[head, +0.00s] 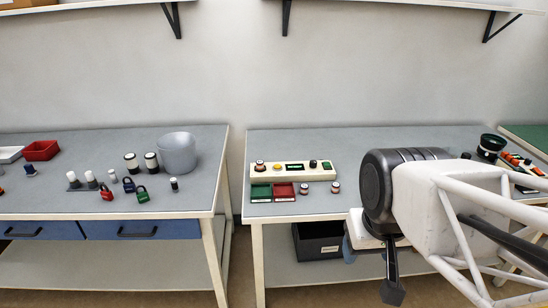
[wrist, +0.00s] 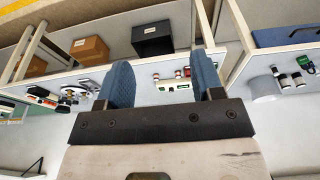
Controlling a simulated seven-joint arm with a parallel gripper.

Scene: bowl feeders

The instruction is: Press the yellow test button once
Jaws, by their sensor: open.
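A cream control panel (head: 315,173) lies near the left end of the right-hand bench. Its yellow button (head: 277,167) is a small round cap left of the middle, between a dark-capped knob and a small display. In the wrist view, which is upside down, part of the panel (wrist: 174,87) shows between my fingers, too small to make out the yellow button. My gripper (wrist: 165,75) is open, with its two blue fingers apart and nothing between them. In the head view my arm hangs at the bench's front, right of the panel and apart from it; the gripper is mostly hidden.
Green (head: 261,193) and red (head: 284,192) trays and two small knobs stand just in front of the panel. A dark round container (head: 490,147) and another panel are at the right. The left bench holds padlocks and a grey bowl (head: 178,153). Bench space behind the panel is clear.

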